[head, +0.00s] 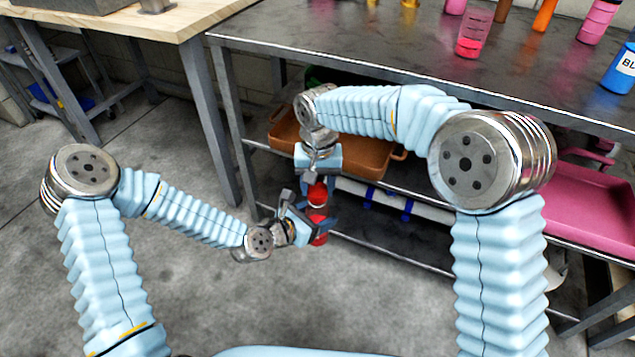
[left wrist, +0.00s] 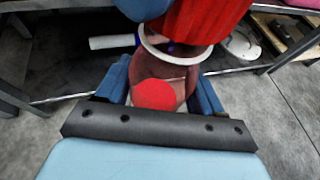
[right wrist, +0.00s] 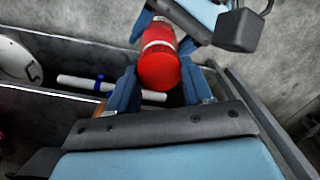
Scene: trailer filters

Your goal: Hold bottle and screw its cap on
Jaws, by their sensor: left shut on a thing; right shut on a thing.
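A red bottle (head: 320,237) hangs in the air in front of the metal table, roughly upright. My left gripper (head: 305,222) is shut on its body from the left. In the left wrist view the bottle (left wrist: 178,68) is dark red with a round red patch, and a pale ring sits near its top. A red ridged cap (left wrist: 205,18) is above that ring; it also shows in the right wrist view (right wrist: 159,68). My right gripper (head: 317,184) reaches down from above and is shut on the cap. Whether the cap's threads are engaged cannot be seen.
The metal table (head: 400,50) stands behind, with bottles such as a pink one (head: 470,35) on top. Its lower shelf holds a brown tray (head: 370,155), a pink tray (head: 590,205) and a white tube with blue bands. A wooden bench (head: 150,20) is at the left.

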